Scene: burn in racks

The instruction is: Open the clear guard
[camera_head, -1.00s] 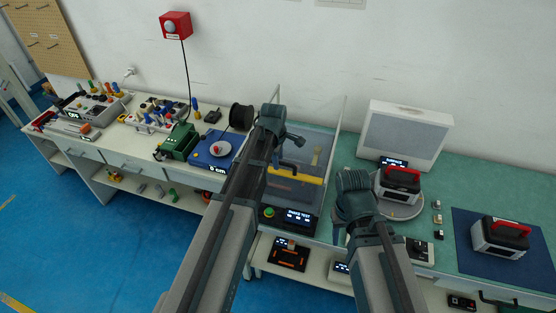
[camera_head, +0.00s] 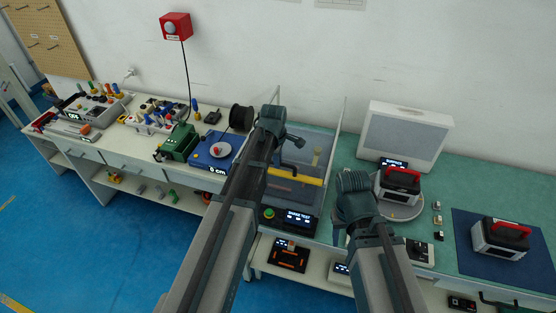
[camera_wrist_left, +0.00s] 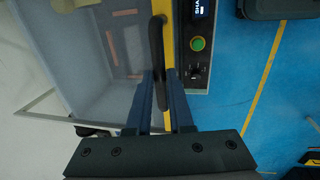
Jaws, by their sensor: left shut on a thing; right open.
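The clear guard (camera_head: 310,150) is a see-through cover over the shake-test bay, with a yellow strip (camera_head: 312,180) along its front edge. In the left wrist view the yellow strip (camera_wrist_left: 169,40) carries a dark bar handle (camera_wrist_left: 156,50). My left gripper (camera_wrist_left: 160,105) is at this handle, with one finger on each side, shut on it. In the head view my left gripper (camera_head: 286,160) is over the front edge, partly hidden by its own arm. My right gripper (camera_head: 350,205) is open, right of the bay; its fingers are mostly hidden.
Below the guard is a control panel with a green button (camera_head: 268,213) and a lit display (camera_head: 299,216). A red-handled unit (camera_head: 398,184) stands on a round plate to the right; another (camera_head: 499,236) sits on a blue mat. A black spool (camera_head: 241,117) is left of the bay.

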